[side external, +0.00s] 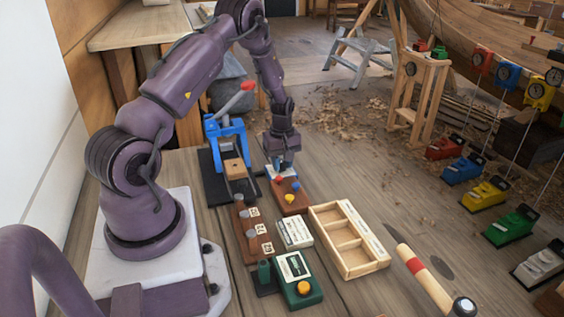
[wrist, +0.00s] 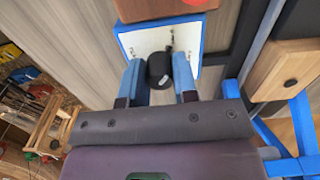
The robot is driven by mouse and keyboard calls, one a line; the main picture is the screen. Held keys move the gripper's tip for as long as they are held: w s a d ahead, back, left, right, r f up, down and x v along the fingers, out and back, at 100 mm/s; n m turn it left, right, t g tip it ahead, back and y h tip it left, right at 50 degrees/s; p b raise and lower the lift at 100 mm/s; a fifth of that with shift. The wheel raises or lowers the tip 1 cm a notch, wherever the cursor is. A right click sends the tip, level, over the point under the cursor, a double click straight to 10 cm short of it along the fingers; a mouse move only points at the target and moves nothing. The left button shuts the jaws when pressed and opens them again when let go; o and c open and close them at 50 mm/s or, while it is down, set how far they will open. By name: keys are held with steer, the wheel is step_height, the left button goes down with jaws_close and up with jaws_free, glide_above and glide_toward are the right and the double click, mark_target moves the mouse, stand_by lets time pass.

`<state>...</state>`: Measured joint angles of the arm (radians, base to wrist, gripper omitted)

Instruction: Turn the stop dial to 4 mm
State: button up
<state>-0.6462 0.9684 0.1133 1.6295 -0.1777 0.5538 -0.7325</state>
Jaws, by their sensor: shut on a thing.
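The stop dial (wrist: 160,66) is a small black knob on a white plate (wrist: 128,43) with a blue border. In the wrist view my gripper (wrist: 159,80) has its two blue fingers on either side of the knob, shut on it. The marks on the plate are too small and partly covered, so I cannot read the dial's setting. In the side external view my gripper (side external: 281,162) points down at the plate (side external: 273,173), and the knob is hidden behind it.
A brown block (side external: 291,204) with coloured knobs adjoins the plate. A blue press (side external: 212,132) with a red-tipped lever stands close to its left. In front are a labelled brown rack (side external: 247,244), a green box (side external: 288,294), a white card (side external: 294,232) and a compartmented wooden tray (side external: 344,256).

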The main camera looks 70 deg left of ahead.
mark_target(282, 161)
steer(key=m, duration=1)
stand_by(0.6)
steer(key=o, duration=0.9)
step_height(282, 161, up, 13)
steer(key=shift+r, duration=0.1)
